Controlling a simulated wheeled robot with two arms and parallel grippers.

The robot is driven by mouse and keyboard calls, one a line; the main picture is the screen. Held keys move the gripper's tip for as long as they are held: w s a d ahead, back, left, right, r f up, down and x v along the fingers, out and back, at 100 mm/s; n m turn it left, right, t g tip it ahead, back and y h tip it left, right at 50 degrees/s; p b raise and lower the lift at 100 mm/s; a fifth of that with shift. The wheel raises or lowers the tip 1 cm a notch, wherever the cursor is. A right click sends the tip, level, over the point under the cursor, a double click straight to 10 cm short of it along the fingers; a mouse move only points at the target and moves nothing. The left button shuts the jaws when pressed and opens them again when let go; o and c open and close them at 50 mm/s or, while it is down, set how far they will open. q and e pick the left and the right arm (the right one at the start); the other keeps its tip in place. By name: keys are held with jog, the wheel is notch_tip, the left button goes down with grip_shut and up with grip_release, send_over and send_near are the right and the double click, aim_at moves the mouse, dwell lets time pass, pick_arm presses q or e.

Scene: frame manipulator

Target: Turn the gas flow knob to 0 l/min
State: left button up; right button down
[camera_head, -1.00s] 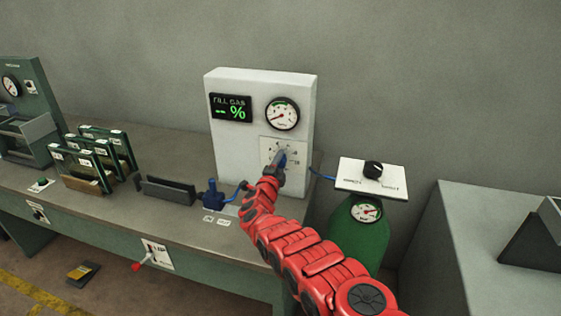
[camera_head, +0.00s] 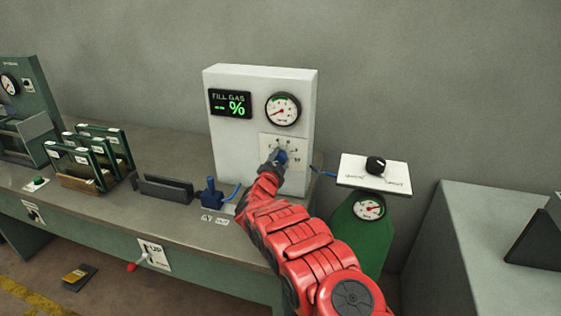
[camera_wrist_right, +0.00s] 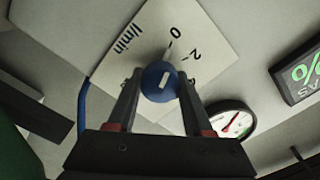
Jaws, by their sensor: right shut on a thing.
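The gas flow knob (camera_head: 282,156) is a blue round knob on a white dial plate (camera_head: 299,148) on the front of the white fill gas panel. In the right wrist view the knob (camera_wrist_right: 157,86) carries a white mark, and the plate around it shows 0, 2 and l/min. My left gripper is out of view.
A blue valve (camera_head: 211,192) and dark holder (camera_head: 166,189) stand on the bench left of my arm. A green cylinder (camera_head: 352,235) and white plate with black knob (camera_head: 375,166) are at right.

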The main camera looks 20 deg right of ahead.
dwell(0.3)
jog(key=shift+c, duration=1.5)
grip_release()
jog(key=shift+a+f, duration=0.1)
jog(key=shift+s+a, duration=0.35)
jog(key=shift+s, duration=0.15)
jog(key=shift+v, duration=0.9)
jog(key=s+p, duration=0.1)
jog(key=p, duration=0.1)
jog(key=s+a+r+p, duration=0.1)
jog(key=p, duration=0.1)
jog(key=shift+r+p, duration=0.1)
jog(key=shift+p, duration=0.2)
jog(key=p, duration=0.6)
send_near(279, 160)
jog(key=v, duration=0.5)
jog(key=shift+s+a, duration=0.35)
jog(key=shift+s, duration=0.1)
